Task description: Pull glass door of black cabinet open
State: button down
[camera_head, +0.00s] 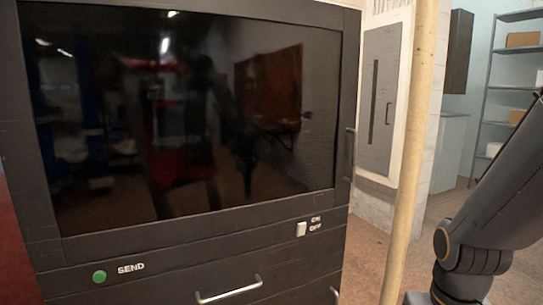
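The black cabinet (200,252) fills the left and middle of the head view. Its dark glass door (190,120) is set in a black frame and appears shut, with reflections across the glass. A dark vertical handle (349,155) is at the right edge of the cabinet front. My arm shows at the right edge of the view, to the right of the cabinet and apart from it. My gripper is outside the view.
A tan vertical pole (412,150) stands just right of the cabinet. Below the glass are a green SEND button (99,276), an ON/OFF switch (300,229) and a silver drawer handle (229,290). A grey wall panel (379,100) and shelves (511,82) stand behind.

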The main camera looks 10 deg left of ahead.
aim_at(127, 127)
jog(key=z, duration=0.15)
jog(key=k, duration=0.25)
jog(key=u, duration=2.7)
jog(key=k, duration=0.9)
jog(key=z, duration=1.35)
jog(key=i, duration=0.5)
jog(key=z, duration=0.05)
